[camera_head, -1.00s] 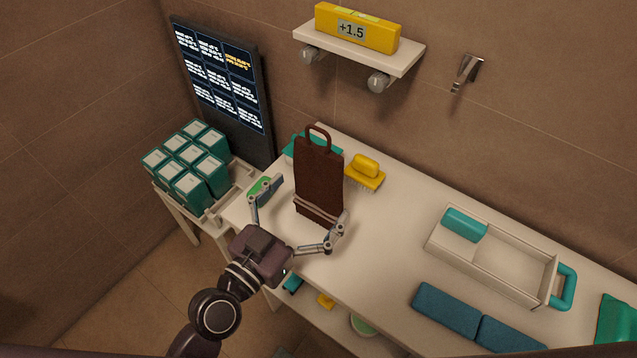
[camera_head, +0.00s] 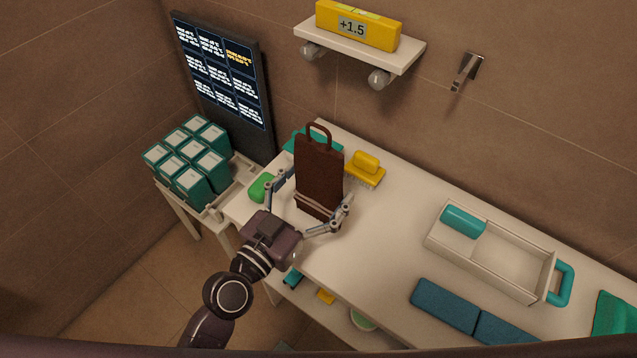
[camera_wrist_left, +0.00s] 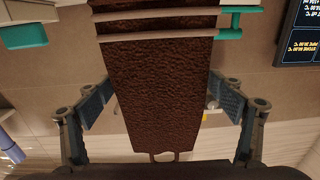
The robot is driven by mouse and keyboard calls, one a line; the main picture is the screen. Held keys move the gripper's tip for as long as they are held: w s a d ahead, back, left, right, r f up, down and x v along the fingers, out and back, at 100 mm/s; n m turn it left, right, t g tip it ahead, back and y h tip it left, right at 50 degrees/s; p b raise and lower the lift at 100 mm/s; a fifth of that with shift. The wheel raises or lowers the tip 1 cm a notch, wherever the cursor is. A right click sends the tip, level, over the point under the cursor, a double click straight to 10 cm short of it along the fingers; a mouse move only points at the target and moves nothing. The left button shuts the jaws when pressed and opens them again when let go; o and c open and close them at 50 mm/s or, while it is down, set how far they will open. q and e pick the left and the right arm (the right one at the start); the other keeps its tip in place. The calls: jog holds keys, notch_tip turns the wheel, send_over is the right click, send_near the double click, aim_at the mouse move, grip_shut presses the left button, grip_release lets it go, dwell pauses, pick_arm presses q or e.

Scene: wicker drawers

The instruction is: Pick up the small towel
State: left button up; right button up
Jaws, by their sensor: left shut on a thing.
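The small towel (camera_head: 319,172) looks dark brown and rough, with a loop at its top and pale bands near its bottom. It stands upright at the left end of the white table and also shows large in the left wrist view (camera_wrist_left: 155,85). My left gripper (camera_head: 312,198) has one finger on each side of the towel's lower part and is shut on it. In the left wrist view the finger pads (camera_wrist_left: 160,102) lie at its two side edges. I cannot tell whether its bottom touches the table. My right gripper is not in view.
A yellow brush (camera_head: 365,168) and a teal item (camera_head: 300,143) lie close behind the towel. A green soap-like piece (camera_head: 262,187) is to its left. A white caddy (camera_head: 500,262) and blue folded cloths (camera_head: 446,305) are at the right. The table's middle is clear.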

aim_at(318, 125)
pick_arm(q)
jog(key=shift+r, duration=0.15)
notch_tip(318, 125, up, 20)
jog(key=p, duration=0.3)
jog(key=shift+p, duration=0.4)
